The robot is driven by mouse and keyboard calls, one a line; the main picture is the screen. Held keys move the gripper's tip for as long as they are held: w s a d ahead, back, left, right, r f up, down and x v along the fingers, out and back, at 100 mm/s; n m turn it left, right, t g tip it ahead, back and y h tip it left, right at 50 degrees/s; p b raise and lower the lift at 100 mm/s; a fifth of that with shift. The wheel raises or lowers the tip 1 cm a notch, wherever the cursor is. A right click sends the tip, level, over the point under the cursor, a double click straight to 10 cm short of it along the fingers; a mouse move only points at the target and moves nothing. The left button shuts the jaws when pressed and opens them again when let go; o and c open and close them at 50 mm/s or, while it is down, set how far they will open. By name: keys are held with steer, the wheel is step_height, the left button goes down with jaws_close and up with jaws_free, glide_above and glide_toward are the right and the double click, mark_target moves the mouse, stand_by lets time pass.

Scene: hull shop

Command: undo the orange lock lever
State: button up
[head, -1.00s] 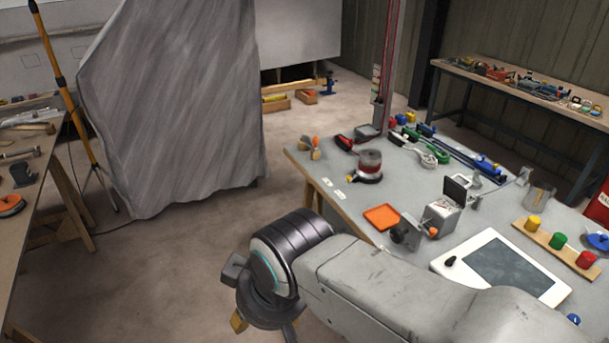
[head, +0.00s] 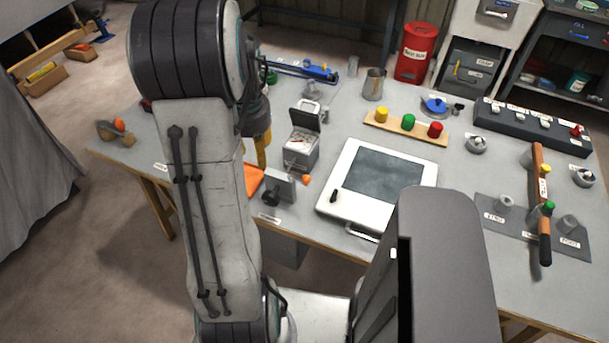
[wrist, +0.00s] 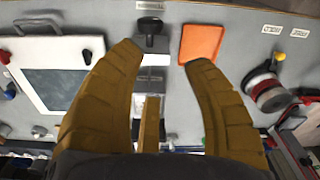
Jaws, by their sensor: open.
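A small orange knob (head: 305,180), which looks like the lock lever's end, shows at the table's front, between a grey bracket with a black knob (head: 271,197) and a small metal box with its lid up (head: 301,148). I cannot tell which of them it belongs to. In the wrist view, the bracket's black knob (wrist: 149,26) is just beyond my fingertips. My gripper (wrist: 165,55) is open and empty, its yellow fingers spread. In the head view, one finger (head: 263,150) shows beside my forearm, left of the metal box; the rest is hidden.
An orange tray (head: 253,180) lies left of the bracket, partly behind my arm. A white panel with a dark screen (head: 378,182) lies to the right. Behind it is a wooden strip with coloured knobs (head: 405,128). A long orange-brown bar (head: 541,205) lies at the far right.

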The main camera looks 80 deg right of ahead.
mark_target(306, 176)
steer(key=s+d+f+m, duration=0.1)
steer(key=s, duration=0.2)
steer(key=s+d+f+m, duration=0.1)
steer(key=s+f, duration=0.1)
steer(key=s, duration=0.2)
steer(key=s+d+f+m, duration=0.1)
steer(key=s+f, duration=0.1)
steer(key=s, duration=0.1)
steer(key=shift+s+d+m+y, duration=0.3)
steer(key=shift+y, duration=0.1)
steer(key=f, duration=0.4)
steer(key=f+p, duration=0.1)
steer(key=f, duration=0.1)
steer(key=shift+s+f, duration=0.15)
steer(key=shift+s, duration=0.1)
steer(key=shift+f, duration=0.6)
steer(key=shift+c, duration=0.3)
jaws_close()
